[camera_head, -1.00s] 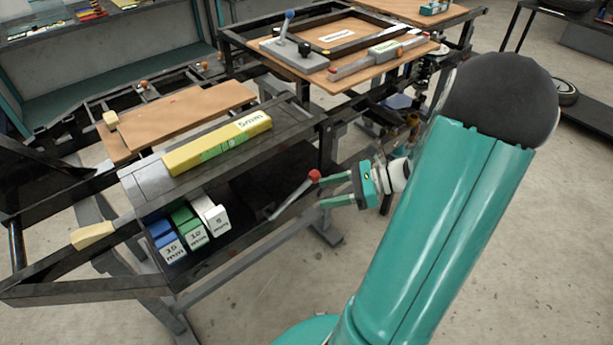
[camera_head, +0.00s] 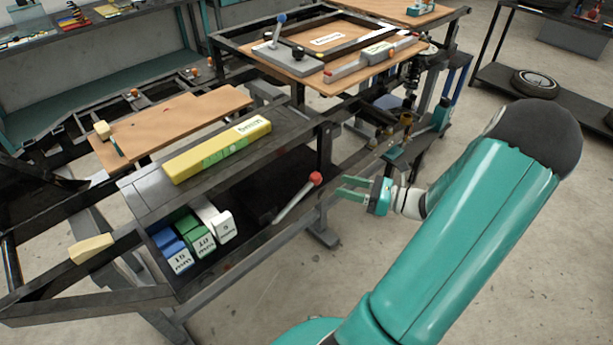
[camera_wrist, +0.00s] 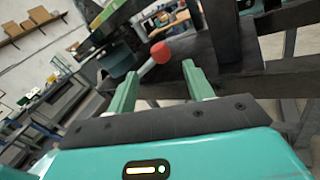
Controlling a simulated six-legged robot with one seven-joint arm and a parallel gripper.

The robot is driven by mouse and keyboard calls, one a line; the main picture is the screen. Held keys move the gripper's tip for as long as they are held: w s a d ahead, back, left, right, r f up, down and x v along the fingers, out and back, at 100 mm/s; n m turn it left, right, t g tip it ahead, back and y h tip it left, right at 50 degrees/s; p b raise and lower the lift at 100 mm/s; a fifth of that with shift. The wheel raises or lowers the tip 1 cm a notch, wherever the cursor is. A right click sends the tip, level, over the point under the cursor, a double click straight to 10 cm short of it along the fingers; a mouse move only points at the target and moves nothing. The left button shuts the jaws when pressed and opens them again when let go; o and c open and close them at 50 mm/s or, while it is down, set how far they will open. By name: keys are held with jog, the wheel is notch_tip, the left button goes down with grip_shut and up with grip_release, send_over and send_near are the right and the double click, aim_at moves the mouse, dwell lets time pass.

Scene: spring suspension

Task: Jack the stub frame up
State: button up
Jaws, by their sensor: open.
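A grey lever with a red ball knob (camera_head: 316,179) sticks up and out at a slant from the dark bay of the black frame (camera_head: 325,145). I take it for the jack handle, though no label shows. My gripper (camera_head: 341,188) is open and empty, just right of the red knob in the head view and apart from it.
Blue, green and white labelled blocks (camera_head: 202,242) sit in the bay left of the lever. A yellow bar (camera_head: 218,150) lies on the ledge above. A second lever with a blue knob (camera_head: 281,18) stands on the back plate.

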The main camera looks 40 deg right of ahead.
aim_at(319, 178)
jog(key=x, duration=1.1)
jog(key=shift+d, duration=0.15)
grip_shut()
